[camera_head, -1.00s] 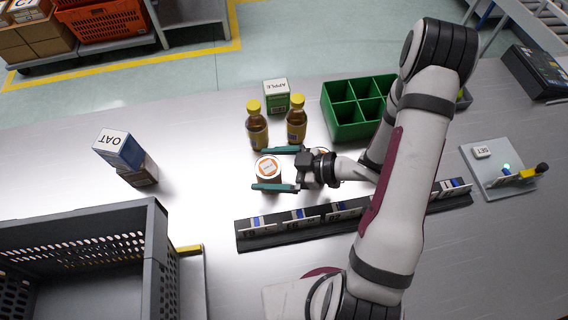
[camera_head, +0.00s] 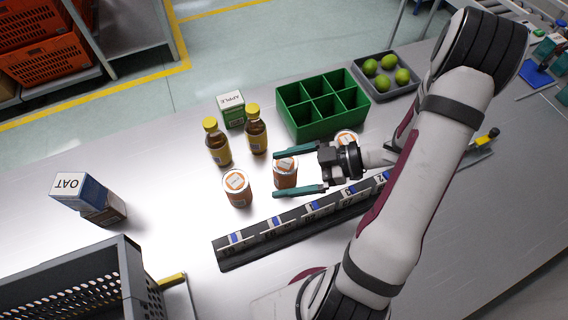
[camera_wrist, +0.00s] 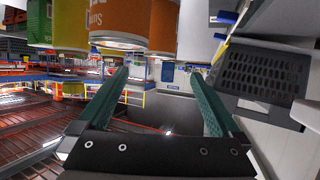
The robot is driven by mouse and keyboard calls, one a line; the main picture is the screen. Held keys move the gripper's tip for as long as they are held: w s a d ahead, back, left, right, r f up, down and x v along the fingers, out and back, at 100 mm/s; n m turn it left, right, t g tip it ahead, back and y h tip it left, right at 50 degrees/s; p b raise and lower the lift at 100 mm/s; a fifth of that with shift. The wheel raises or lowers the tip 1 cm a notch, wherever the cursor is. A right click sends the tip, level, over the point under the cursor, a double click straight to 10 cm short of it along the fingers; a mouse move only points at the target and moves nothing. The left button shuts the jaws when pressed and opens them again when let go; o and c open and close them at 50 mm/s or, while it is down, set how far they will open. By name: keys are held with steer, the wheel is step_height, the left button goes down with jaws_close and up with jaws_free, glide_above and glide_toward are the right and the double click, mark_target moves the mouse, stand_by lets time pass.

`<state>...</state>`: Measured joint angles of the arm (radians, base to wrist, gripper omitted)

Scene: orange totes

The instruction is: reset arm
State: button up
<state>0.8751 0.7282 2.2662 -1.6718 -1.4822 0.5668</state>
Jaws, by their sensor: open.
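My gripper (camera_head: 276,174) is open over the table, its two teal fingers apart and pointing left. An orange-and-white can (camera_head: 285,172) shows between the fingers in the head view; whether they touch it cannot be told. A second such can (camera_head: 237,188) stands free to the left of the fingertips. A third can (camera_head: 347,138) is partly hidden behind my gripper. In the wrist view, both fingers of my gripper (camera_wrist: 158,82) are spread with nothing held, and an orange can (camera_wrist: 120,22) shows at the top beyond them.
A black label rail (camera_head: 265,245) lies in front. Behind stand two yellow-capped bottles (camera_head: 218,145), a green APPLE box (camera_head: 231,110), a green divided bin (camera_head: 310,128) and a grey tray of limes (camera_head: 405,94). An OAT box (camera_head: 75,192) and grey crate (camera_head: 125,268) are left. Bare table lies between.

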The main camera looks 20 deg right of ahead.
steer(key=shift+w, duration=0.1)
steer(key=w+d+r+m+t+h, duration=0.3)
steer(key=w+d+r+m+h, duration=0.2)
steer(key=w+d+m+h, duration=0.7)
steer(key=s+a+r+m+g+h, duration=0.3)
steer(key=s+r+h, duration=0.1)
steer(key=s, duration=0.6)
steer(key=s+a+r+m+g+y, duration=0.2)
steer(key=s+a+m+g+y, duration=0.1)
steer(key=s+a, duration=1.1)
steer(key=shift+s+a+m+g+y, duration=0.25)
steer(key=shift+s+m+g+y, duration=0.2)
steer(key=shift+g+y, duration=0.5)
